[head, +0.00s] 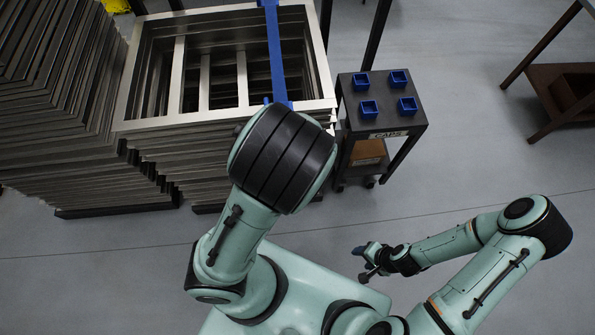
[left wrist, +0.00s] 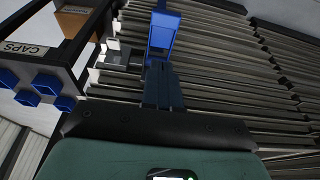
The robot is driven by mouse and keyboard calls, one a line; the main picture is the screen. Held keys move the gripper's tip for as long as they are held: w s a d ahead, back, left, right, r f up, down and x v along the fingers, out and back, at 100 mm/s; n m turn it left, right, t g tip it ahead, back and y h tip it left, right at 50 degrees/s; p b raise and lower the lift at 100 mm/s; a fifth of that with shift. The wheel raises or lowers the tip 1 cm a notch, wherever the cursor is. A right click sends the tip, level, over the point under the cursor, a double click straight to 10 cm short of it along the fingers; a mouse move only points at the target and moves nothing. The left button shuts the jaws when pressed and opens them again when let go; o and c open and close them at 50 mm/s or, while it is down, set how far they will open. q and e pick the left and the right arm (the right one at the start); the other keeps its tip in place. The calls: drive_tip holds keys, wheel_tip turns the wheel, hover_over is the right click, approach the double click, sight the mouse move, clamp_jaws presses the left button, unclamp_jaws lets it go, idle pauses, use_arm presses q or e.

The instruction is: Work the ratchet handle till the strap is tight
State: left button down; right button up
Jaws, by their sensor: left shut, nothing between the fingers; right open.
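A blue strap (head: 275,50) runs over the top of a stack of metal frames (head: 222,122) in the head view and passes out of sight behind my left arm. In the left wrist view a blue ratchet handle (left wrist: 163,32) stands at the side of the stack, with a grey metal part (left wrist: 122,58) beside it. My left gripper (left wrist: 163,72) is shut and empty, its fingertips just below the handle in the picture; I cannot tell whether they touch it. The head view hides this gripper. My right gripper (head: 368,262) is open and empty, low and away from the stack.
A small dark stand (head: 350,112) labelled CAPS is right of the stack, with several blue square caps (head: 369,108) on top. Another tall pile of frames (head: 60,100) is at the left. A brown table (head: 550,95) is far right. The floor between is clear.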

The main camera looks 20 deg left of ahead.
use_arm(q)
drive_tip(key=b+x, duration=0.1)
drive_tip(key=x, duration=0.3)
drive_tip(key=s+b+x, duration=0.1)
drive_tip(key=x, duration=0.3)
drive_tip(key=s+b+x, duration=0.1)
drive_tip(key=x, duration=0.3)
drive_tip(key=shift+d+f+b, duration=0.1)
drive_tip(key=shift+f+b, duration=0.25)
drive_tip(key=shift+f, duration=0.2)
drive_tip(key=shift+w+f, duration=0.15)
drive_tip(key=shift+f, duration=0.2)
drive_tip(key=shift+w+f, duration=0.3)
use_arm(e)
drive_tip(key=s+f, duration=0.5)
drive_tip(key=s, duration=0.1)
drive_tip(key=shift+f+g, duration=0.3)
drive_tip(key=shift+g, duration=0.1)
drive_tip(key=shift+s, duration=0.1)
